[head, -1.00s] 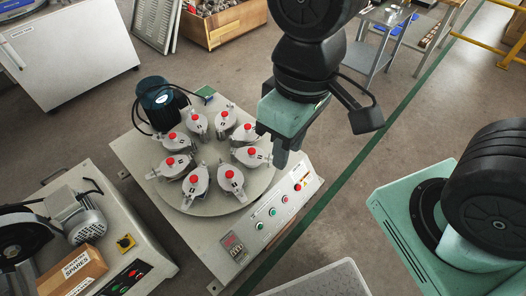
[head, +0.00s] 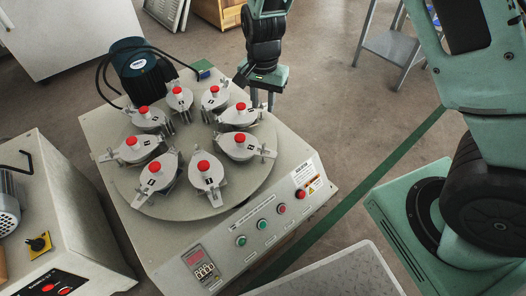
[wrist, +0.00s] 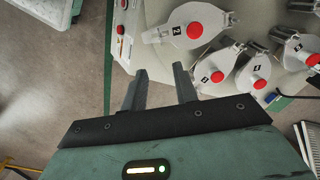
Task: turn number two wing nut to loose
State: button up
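The clamp marked 2 (wrist: 178,32), grey with a red knob (wrist: 195,30), lies near the top of the wrist view, on a round turntable. A narrow grey tab (wrist: 150,37) sticks out at its left end; I cannot tell clearly whether this is the wing nut. In the head view the clamp numbers are too small to read. In the head view my gripper (head: 262,98) points down beside the turntable's (head: 185,206) far right edge, apart from the clamps.
Several similar clamps ring the turntable. A dark motor (head: 140,72) with a cable stands behind it. A sloped panel with buttons (head: 262,224) runs along the near right side. Another machine (head: 50,215) stands at left.

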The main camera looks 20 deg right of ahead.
aim_at(263, 146)
notch_tip(263, 146, down, 17)
jog(key=b, duration=0.5)
jog(key=shift+f+b, duration=0.2)
jog(key=shift+b, duration=0.15)
jog(key=shift+c, duration=0.3)
grip_shut()
